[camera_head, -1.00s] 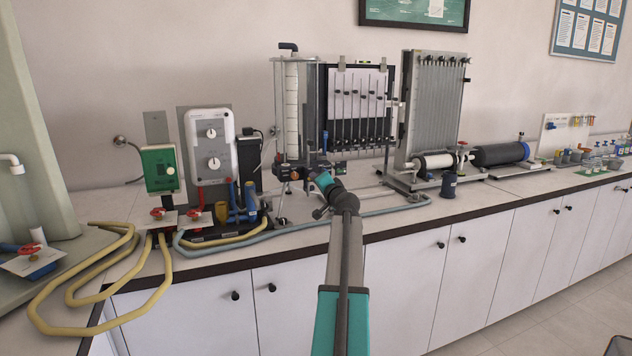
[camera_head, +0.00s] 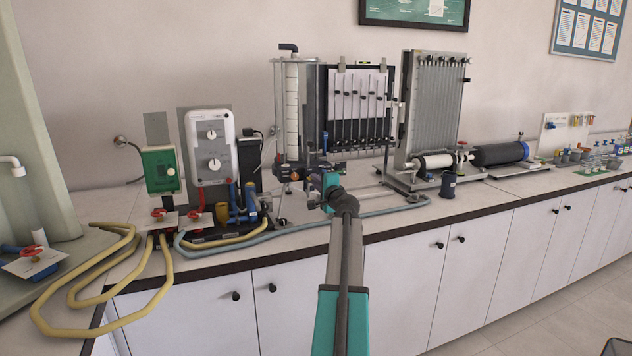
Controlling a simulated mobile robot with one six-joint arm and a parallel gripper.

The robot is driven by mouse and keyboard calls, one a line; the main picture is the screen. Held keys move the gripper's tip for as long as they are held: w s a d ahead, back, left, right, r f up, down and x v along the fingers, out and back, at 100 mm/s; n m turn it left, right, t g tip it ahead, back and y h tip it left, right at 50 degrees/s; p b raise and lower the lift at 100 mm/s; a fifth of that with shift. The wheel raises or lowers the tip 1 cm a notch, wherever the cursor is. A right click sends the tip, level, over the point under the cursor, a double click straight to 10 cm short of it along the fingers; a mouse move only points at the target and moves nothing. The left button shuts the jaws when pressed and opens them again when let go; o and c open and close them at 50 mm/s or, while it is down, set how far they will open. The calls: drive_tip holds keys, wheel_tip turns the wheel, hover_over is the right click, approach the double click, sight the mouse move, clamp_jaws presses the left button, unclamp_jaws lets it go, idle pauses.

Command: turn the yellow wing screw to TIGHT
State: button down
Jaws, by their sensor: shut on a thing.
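My gripper (camera_head: 321,168) is at the foot of the manometer board (camera_head: 357,105), beside the clear upright tank (camera_head: 300,105). Its teal wrist and dark body hide most of the jaws and what is between them. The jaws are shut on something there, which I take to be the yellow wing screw. The screw itself is hidden, and so is any TIGHT mark. The manometer board stands upright with several tubes on a white panel.
A tilted tube board (camera_head: 432,105) and a dark cylinder (camera_head: 500,153) stand to the right. A grey hose (camera_head: 385,212) runs along the bench. Blue fittings (camera_head: 243,205) and yellow hoses (camera_head: 85,318) lie left.

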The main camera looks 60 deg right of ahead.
drive_tip(key=shift+s+d+f, duration=0.1)
drive_tip(key=shift+s, duration=0.05)
drive_tip(key=c, duration=1.9)
unclamp_jaws()
drive_tip(key=shift+b+v, duration=0.75)
drive_tip(key=shift+v, duration=6.15)
